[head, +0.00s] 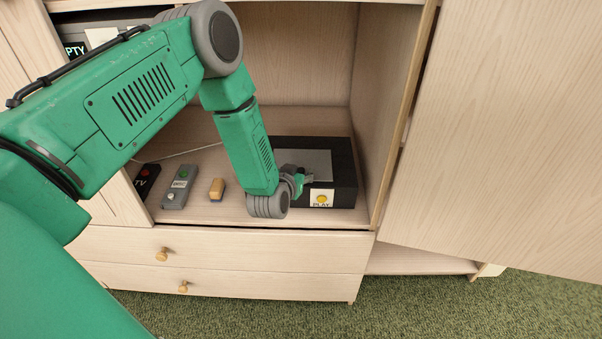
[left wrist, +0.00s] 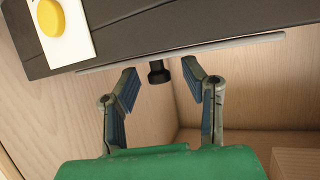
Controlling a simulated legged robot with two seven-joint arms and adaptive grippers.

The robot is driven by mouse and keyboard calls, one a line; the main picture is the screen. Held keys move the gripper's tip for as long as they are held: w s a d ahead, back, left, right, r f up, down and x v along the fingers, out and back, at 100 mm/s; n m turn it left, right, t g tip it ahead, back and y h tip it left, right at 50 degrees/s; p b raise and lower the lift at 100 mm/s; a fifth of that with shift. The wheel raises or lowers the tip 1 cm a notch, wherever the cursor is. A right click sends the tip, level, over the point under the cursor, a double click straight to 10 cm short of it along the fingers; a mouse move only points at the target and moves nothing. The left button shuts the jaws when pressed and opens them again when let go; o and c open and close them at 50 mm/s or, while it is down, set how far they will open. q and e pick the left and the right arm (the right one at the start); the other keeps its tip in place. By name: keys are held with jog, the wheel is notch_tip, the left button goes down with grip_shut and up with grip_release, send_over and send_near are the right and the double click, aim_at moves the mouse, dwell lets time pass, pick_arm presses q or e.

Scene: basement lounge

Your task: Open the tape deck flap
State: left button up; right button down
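The tape deck (head: 343,170) is a black box on the cabinet shelf, with a grey flap (head: 316,160) on its top and a yellow PLAY button (head: 321,199) on its front. The flap looks shut. My left gripper (head: 302,179) is at the deck's left part, partly hiding it. In the left wrist view the gripper (left wrist: 160,84) is open, its fingers on either side of a small black knob (left wrist: 159,74) at the grey flap edge (left wrist: 215,47). Gaps show between knob and fingers. The yellow button (left wrist: 62,18) shows at upper left. My right gripper is not in view.
The cabinet's side wall (head: 382,120) is close right of the deck. An open door (head: 500,130) stands farther right.

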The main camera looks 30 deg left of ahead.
pick_arm(q)
jog(key=shift+w+a+f, duration=0.1)
jog(key=shift+w+f, duration=0.05)
jog(key=shift+w, duration=0.2)
grip_shut()
